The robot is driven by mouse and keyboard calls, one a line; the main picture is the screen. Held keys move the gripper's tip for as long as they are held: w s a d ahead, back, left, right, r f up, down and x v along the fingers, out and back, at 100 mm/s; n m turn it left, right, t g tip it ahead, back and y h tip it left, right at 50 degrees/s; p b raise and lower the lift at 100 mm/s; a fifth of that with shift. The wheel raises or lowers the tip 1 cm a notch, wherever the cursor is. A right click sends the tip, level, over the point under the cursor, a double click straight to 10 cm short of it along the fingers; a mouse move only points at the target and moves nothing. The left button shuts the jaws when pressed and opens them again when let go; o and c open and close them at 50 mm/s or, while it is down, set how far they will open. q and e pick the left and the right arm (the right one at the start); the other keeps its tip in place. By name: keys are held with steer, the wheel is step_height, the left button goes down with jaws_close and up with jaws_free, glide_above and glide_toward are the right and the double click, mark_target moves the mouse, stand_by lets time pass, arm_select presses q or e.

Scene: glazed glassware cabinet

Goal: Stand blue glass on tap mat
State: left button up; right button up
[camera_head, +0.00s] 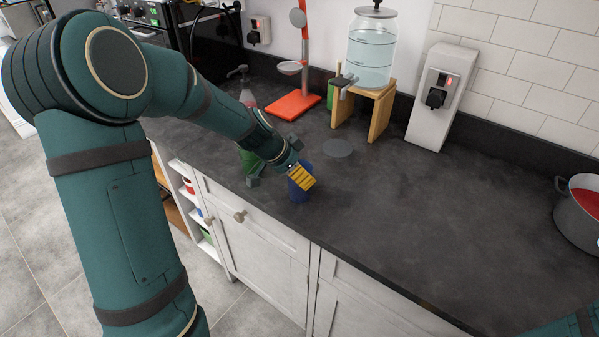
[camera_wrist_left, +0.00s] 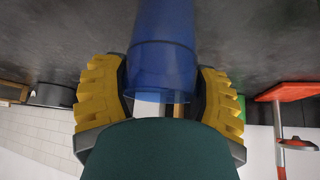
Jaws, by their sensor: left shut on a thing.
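The blue glass (camera_head: 298,192) is near the front edge of the dark counter, upright or nearly so. My left gripper (camera_head: 300,177) is shut around it, with yellow finger pads on both sides. In the left wrist view the blue glass (camera_wrist_left: 163,65) sits between the two pads (camera_wrist_left: 165,95). I cannot tell whether its base touches the counter. The tap mat (camera_head: 337,148), a flat grey disc, lies bare on the counter behind and right of the glass, below the dispenser's tap (camera_head: 342,82). My right gripper is out of view; only part of that arm shows at bottom right.
The glass water dispenser (camera_head: 371,50) stands on a wooden stand (camera_head: 365,105) behind the mat. A red-orange stand (camera_head: 293,104) is to its left, a white socket unit (camera_head: 440,95) to its right. A green object (camera_head: 250,161) is partly hidden by my arm. A grey pot (camera_head: 578,215) stands far right.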

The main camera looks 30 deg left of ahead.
arm_select(q)
steer(key=shift+f, duration=0.15)
steer(key=o, duration=1.4)
steer(key=shift+r, duration=0.5)
steer(key=p+v, duration=0.2)
steer(key=v, duration=0.9)
steer(key=shift+s+a+r, duration=0.1)
steer(key=shift+s+a, duration=0.05)
steer(key=shift+s, duration=0.05)
